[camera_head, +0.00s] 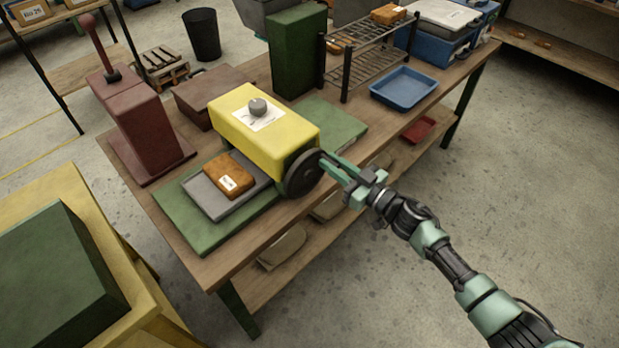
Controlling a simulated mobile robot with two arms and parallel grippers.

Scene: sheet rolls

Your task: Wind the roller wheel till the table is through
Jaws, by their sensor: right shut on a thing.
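A yellow roller housing (290,131) with a grey knob on top stands on the wooden bench. A dark roller wheel (301,174) sits on its near right side. A flat grey table (208,196) lies on the green bed (190,230) to the left of the housing, and an orange-brown block (229,178) with a white label rests on it. The grey table's right end is close to the housing. My right gripper (333,162) reaches in from the right and is shut at the wheel's rim, where the fingers partly hide what they hold. My left gripper is out of view.
A dark red press (135,120) stands at the bench's left end. A green block (297,50), a wire rack (365,45) and a blue tray (403,88) stand farther back. A yellow stand with a dark green block (50,270) is at lower left.

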